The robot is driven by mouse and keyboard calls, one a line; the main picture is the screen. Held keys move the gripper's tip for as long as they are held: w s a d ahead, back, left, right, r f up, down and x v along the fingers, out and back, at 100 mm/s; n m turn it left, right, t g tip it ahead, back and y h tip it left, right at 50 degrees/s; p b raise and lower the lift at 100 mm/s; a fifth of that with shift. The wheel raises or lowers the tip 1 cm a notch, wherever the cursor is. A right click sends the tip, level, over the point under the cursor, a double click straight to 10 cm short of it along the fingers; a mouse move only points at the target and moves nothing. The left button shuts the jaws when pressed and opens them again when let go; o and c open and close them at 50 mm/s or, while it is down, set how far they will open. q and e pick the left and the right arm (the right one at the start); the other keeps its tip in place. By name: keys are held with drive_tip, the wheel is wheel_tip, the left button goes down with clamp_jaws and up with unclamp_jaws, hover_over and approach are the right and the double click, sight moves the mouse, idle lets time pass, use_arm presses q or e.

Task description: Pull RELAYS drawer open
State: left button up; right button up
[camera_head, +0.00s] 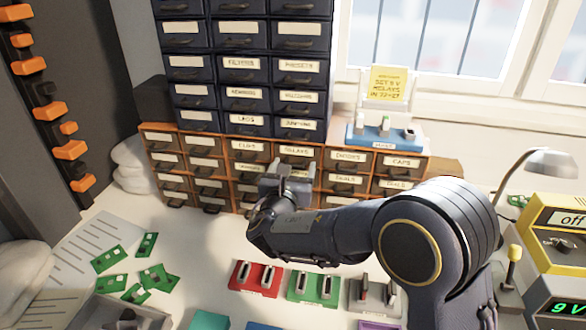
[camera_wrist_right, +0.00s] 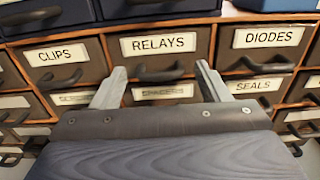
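The RELAYS drawer (camera_wrist_right: 158,50) is in the top row of the brown wooden cabinet, between CLIPS and DIODES, in the right wrist view. It looks closed, with a dark bar handle (camera_wrist_right: 157,74) under its label. In the head view the RELAYS drawer (camera_head: 297,152) shows above my right gripper (camera_head: 284,172). In the right wrist view the two grey fingers of my right gripper (camera_wrist_right: 158,80) are spread apart, one on each side of the handle, with nothing gripped. Whether they touch the drawer front I cannot tell. My left gripper is not in view.
The CLIPS drawer (camera_wrist_right: 65,57) and DIODES drawer (camera_wrist_right: 266,42) flank it, with a SEALS drawer (camera_wrist_right: 254,86) below. Dark blue drawers (camera_head: 245,65) rise above. Red (camera_head: 254,276) and green (camera_head: 313,286) trays stand on the table in front.

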drive_tip(key=c, duration=1.3)
drive_tip(key=s, duration=0.3)
drive_tip(key=s+a+b, duration=0.1)
drive_tip(key=s, duration=0.3)
drive_tip(key=s+a+b, duration=0.1)
drive_tip(key=s, duration=0.2)
drive_tip(key=shift+s+a, duration=0.1)
drive_tip(key=shift+s, duration=0.3)
drive_tip(key=o, duration=1.4)
drive_tip(key=s, duration=0.2)
drive_tip(key=s+a, duration=0.1)
drive_tip(key=s, duration=0.4)
drive_tip(key=shift+s+a, duration=0.25)
drive_tip(key=shift+s, duration=0.1)
